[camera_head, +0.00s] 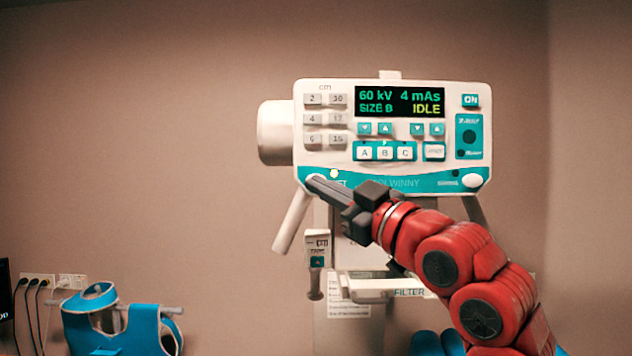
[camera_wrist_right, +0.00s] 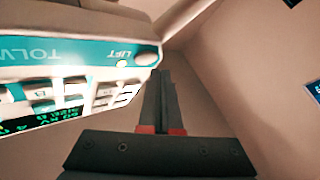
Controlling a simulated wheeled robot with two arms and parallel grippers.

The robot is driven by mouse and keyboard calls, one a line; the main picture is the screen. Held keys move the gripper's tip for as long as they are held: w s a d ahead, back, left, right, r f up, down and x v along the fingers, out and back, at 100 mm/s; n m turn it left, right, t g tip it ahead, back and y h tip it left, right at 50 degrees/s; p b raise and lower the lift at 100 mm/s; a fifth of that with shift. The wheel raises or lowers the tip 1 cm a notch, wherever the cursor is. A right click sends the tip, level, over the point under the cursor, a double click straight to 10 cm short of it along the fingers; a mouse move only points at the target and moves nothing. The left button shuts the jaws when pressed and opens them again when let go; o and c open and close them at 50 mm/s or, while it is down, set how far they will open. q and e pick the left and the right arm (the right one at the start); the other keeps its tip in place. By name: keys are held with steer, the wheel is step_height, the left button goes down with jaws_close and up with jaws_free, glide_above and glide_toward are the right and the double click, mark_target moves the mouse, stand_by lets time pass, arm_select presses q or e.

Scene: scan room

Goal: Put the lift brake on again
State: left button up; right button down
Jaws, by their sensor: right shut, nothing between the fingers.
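The white and teal control unit (camera_head: 390,135) hangs at the centre of the head view, its screen reading 60 kV, 4 mAs, SIZE B, IDLE. The LIFT button (camera_wrist_right: 146,59) is a pale round knob at one end of its teal strip, with a lit yellowish lamp (camera_head: 334,173) beside it. My right gripper (camera_head: 314,184) is shut and empty, its tips at the unit's lower left corner, in front of or just beside the button. In the wrist view the fingertips (camera_wrist_right: 163,75) are close to the button; contact cannot be told. My left gripper is not in view.
A white handle (camera_head: 292,222) slants down left of the unit. A column with a small tape box (camera_head: 317,250) and a filter holder (camera_head: 385,287) is below. A blue apron-like item (camera_head: 100,325) is at the lower left. The wall area left of the unit is clear.

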stand_by(0.7)
steer(key=shift+w+b, duration=0.3)
steer(key=shift+w, duration=0.15)
steer(key=shift+w, duration=0.35)
stand_by(0.5)
steer(key=shift+s, duration=0.15)
steer(key=shift+s+b, duration=0.65)
